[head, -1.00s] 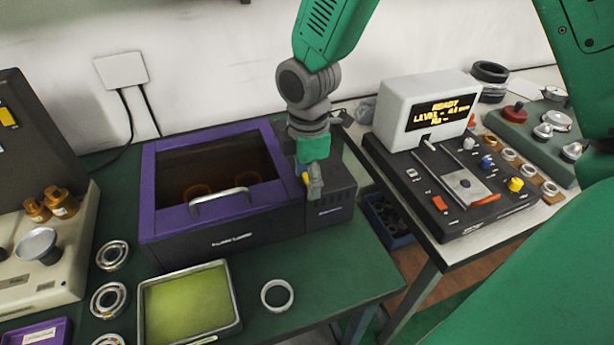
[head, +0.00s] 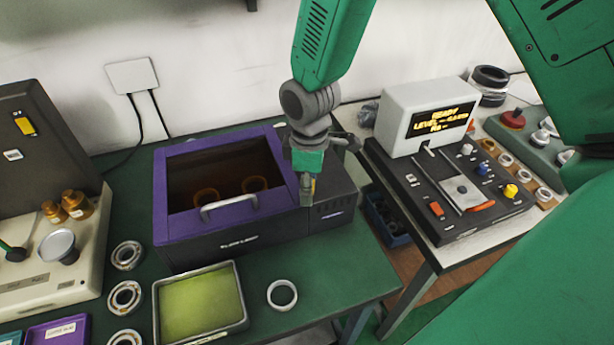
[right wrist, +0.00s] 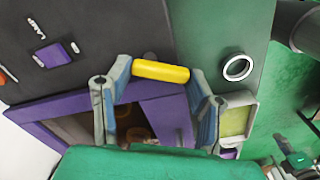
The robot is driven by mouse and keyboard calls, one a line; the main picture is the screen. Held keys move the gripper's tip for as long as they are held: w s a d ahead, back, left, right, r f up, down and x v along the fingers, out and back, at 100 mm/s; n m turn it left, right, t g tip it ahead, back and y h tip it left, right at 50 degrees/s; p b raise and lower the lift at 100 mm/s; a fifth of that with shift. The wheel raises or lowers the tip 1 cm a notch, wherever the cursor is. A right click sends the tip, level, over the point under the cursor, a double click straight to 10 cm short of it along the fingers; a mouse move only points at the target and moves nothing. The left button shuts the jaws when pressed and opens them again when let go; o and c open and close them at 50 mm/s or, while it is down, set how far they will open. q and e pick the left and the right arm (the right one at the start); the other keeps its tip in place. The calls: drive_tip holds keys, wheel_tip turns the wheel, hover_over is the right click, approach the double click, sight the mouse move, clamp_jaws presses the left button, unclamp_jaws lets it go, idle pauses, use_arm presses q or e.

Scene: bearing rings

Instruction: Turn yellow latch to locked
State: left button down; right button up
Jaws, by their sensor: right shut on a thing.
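The yellow latch is a short rounded yellow bar (right wrist: 160,71) in the right wrist view, on the dark panel beside the purple-framed lid. It lies across the gap between the fingertips of my right gripper (right wrist: 160,76), which is shut on it, one finger at each end. In the head view, my right gripper (head: 308,190) reaches down onto the right part of the purple and black box (head: 225,250). There the fingers largely hide the latch. The box's dark window (head: 225,170) shows orange rings inside, and a silver handle (head: 228,205) is at its front. My left gripper is not in view.
A tray with a green pad (head: 240,325) and a loose ring (head: 282,295) stand in front of the box. More rings (head: 125,297) lie to the left. A black control panel with a display (head: 430,120) stands on the right table. A gap separates the tables.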

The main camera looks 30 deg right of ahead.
drive_tip(key=m+p, duration=0.1)
drive_tip(key=m, duration=0.2)
drive_tip(key=shift+p, duration=0.4)
drive_tip(key=m+p, duration=0.2)
drive_tip(key=m, duration=0.1)
drive_tip(key=shift+w+m, duration=0.1)
drive_tip(key=shift+m, duration=0.2)
drive_tip(key=m+p, duration=0.1)
drive_tip(key=m, duration=0.2)
drive_tip(key=shift+w, duration=0.15)
drive_tip(key=shift+a+f+m+p, duration=0.15)
drive_tip(key=shift+m+p, duration=0.5)
drive_tip(key=shift+m, duration=0.75)
drive_tip(key=o, duration=1.2)
drive_tip(key=shift+c, duration=0.2)
drive_tip(key=shift+w, duration=0.1)
drive_tip(key=shift+w, duration=0.1)
